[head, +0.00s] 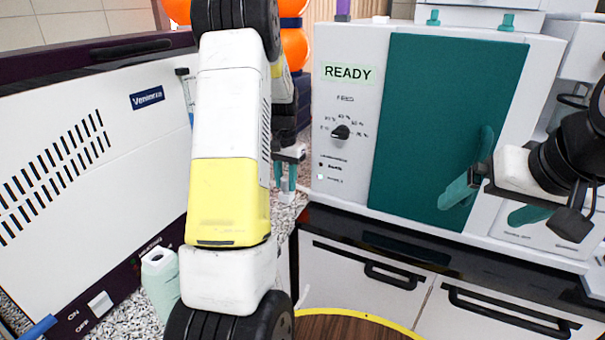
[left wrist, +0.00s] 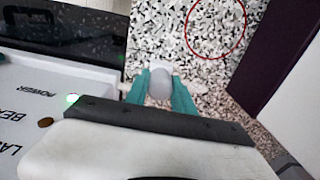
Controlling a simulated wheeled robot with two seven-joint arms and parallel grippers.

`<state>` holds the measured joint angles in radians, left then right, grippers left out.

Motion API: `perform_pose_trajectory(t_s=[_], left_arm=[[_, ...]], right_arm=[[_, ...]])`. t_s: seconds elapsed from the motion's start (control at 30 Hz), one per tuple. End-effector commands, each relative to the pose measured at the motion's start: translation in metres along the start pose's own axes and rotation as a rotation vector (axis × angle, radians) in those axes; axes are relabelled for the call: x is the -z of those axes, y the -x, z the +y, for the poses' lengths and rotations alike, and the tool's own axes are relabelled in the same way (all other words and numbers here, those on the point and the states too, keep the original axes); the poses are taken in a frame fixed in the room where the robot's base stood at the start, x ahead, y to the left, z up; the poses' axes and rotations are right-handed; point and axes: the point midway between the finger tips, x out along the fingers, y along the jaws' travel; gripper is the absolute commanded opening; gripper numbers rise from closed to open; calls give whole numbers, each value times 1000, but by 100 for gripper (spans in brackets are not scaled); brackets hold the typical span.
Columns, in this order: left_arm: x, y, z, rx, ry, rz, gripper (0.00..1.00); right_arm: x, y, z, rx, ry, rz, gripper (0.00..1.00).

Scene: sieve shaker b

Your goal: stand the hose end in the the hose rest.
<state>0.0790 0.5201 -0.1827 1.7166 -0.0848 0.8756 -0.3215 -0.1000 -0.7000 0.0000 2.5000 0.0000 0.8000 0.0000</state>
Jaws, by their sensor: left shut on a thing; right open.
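My left gripper (head: 287,188) is partly hidden behind my own left arm, over the speckled worktop. In the left wrist view its teal fingers (left wrist: 160,90) are shut on a pale, rounded piece (left wrist: 160,82), which looks like the hose end. The rest of that piece is hidden. A pale green upright holder (head: 159,262) with a dark opening on top stands at the lower left; it may be the hose rest, but I cannot be sure. My right gripper (head: 466,181) is open and empty in front of the teal panel.
A white machine (head: 90,150) with slots stands at left. A white cabinet (head: 345,100) with a teal panel (head: 440,110) and a READY display stands at right, above drawers (head: 370,285). Orange rounded objects (head: 294,48) are behind.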

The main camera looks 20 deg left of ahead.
Motion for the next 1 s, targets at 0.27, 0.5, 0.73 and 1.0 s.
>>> perform_pose_trajectory(t_s=[0.27,0.5,0.73,1.0], left_arm=[[0,-6,0,0,0,-1,0],[0,-6,0,0,0,0,55],[0,-4,0,0,0,0,55],[1,33,0,1,0,5,55]], right_arm=[[0,0,0,0,0,0,96],[0,0,0,0,0,0,96],[0,0,0,0,0,0,96],[0,0,0,0,0,0,96]])
